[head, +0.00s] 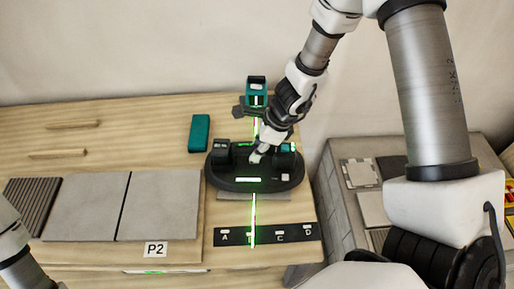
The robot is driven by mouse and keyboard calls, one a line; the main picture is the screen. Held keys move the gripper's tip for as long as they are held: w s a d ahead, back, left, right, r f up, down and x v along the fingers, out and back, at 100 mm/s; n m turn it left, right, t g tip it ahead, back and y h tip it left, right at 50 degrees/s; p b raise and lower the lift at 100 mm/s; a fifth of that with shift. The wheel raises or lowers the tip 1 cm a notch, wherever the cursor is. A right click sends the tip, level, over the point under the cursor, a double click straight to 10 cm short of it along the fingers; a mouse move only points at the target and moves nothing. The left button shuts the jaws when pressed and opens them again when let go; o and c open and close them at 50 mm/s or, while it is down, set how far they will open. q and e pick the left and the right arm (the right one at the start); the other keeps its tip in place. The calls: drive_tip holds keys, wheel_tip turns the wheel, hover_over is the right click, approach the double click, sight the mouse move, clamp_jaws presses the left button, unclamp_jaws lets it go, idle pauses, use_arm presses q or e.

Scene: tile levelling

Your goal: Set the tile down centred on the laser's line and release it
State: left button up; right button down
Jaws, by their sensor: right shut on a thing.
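My right gripper (262,150) is shut on the handle of a black oval tile lifter (225,178). A grey tile (278,196) shows as a thin strip under the lifter's front edge; the rest is hidden. I cannot tell whether the tile touches the bench. The teal laser (256,88) stands behind, partly beside my wrist. Its green line (253,218) runs toward me over the lifter and the bench, near the middle of the tile's visible edge. It crosses a black strip (232,236) lettered A to D, over the B mark. My left gripper is out of frame.
Two large grey tiles (158,205) and a dark ribbed tile (27,200) lie to the left, with a P2 label (155,249) in front. A teal block (199,133) lies behind them. A side stand (340,200) with tile pieces is at the right.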

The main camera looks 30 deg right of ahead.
drive_tip(key=shift+f, duration=0.2)
idle(0.4)
drive_tip(key=c, duration=1.1)
unclamp_jaws()
drive_tip(key=shift+o, duration=1)
drive_tip(key=shift+s+b, duration=0.1)
drive_tip(key=shift+b, duration=0.2)
drive_tip(key=v, duration=1.2)
